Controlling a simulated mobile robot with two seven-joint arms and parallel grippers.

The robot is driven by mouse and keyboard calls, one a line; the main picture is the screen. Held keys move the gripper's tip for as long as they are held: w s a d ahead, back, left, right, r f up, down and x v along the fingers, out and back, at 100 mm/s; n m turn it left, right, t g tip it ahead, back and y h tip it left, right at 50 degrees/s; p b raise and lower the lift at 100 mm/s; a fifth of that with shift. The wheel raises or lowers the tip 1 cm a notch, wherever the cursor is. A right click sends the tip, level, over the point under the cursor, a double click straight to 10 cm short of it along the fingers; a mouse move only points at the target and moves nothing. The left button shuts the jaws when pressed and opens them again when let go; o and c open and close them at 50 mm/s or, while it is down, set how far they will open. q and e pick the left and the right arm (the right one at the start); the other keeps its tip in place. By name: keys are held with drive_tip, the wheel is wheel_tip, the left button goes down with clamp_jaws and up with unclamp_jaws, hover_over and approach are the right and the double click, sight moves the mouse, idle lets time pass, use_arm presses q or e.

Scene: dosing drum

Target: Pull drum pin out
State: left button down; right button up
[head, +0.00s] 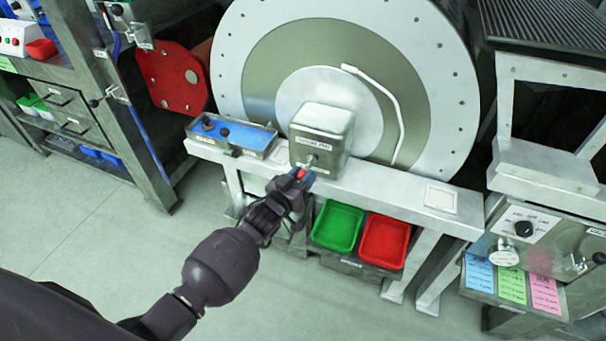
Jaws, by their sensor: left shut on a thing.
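The drum (270,55) is a large round grey disc with rings, standing upright behind a pale ledge. A metal box (323,128) with a label sits on the ledge in front of it. My left gripper (299,176) is at the lower front of this box, shut on a small red thing (301,174), which looks like the pin's knob. The fingers and knob are small here, and I cannot tell whether the pin is still in the box. My right gripper is not in view.
A tray with a blue inside (248,138) sits on the ledge at left. Green (338,226) and red (385,241) bins stand below the ledge. A control panel (525,228) is at right. The floor at lower left is clear.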

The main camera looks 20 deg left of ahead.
use_arm(q)
drive_tip(key=c, duration=1)
unclamp_jaws()
drive_tip(key=shift+s+f, duration=0.1)
drive_tip(key=shift+s, duration=0.1)
drive_tip(key=shift+c, duration=0.2)
drive_tip(key=shift+o, duration=1.3)
drive_tip(key=shift+s, duration=0.1)
drive_tip(key=shift+s+a, duration=0.1)
drive_tip(key=shift+s, duration=0.15)
drive_tip(key=p+v, duration=0.1)
drive_tip(key=v, duration=0.9)
